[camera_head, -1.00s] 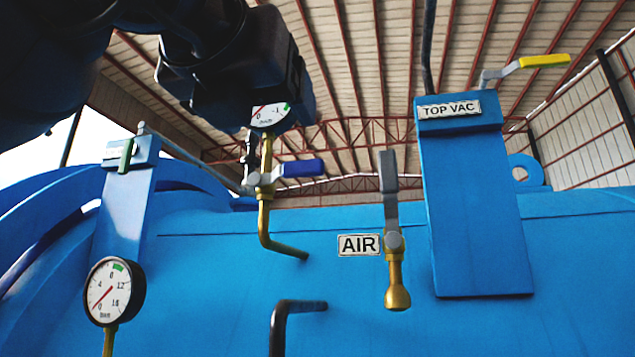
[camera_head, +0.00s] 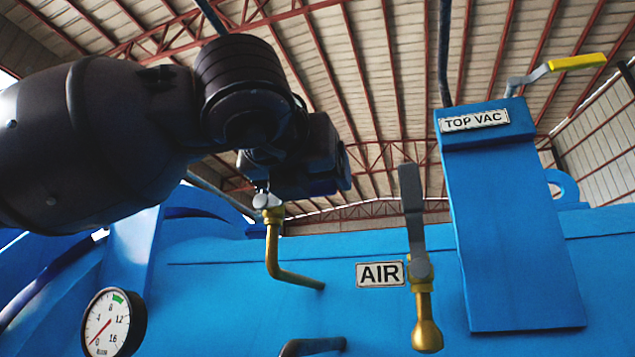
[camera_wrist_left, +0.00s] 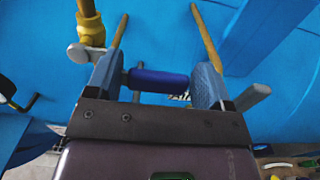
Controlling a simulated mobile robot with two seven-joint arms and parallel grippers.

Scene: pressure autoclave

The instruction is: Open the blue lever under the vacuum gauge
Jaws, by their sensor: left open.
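In the left wrist view the blue lever (camera_wrist_left: 158,80) lies crosswise between the two fingers of my left gripper (camera_wrist_left: 155,76). The fingers are apart, one at each end of the visible blue grip; I cannot tell whether either touches it. The lever's brass valve (camera_wrist_left: 91,30) is just beyond the left finger. In the head view my left gripper (camera_head: 318,165) hides the blue lever and the vacuum gauge. The brass pipe (camera_head: 273,255) under them shows below it, with part of the valve (camera_head: 268,203). My right gripper is not in view.
A grey lever (camera_head: 412,200) stands upright by the AIR label (camera_head: 380,274), right of the gripper. The blue TOP VAC box (camera_head: 510,220) has a yellow-handled lever (camera_head: 577,63) above it. A round pressure gauge (camera_head: 107,322) is at lower left. The blue vessel (camera_head: 210,300) lies behind.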

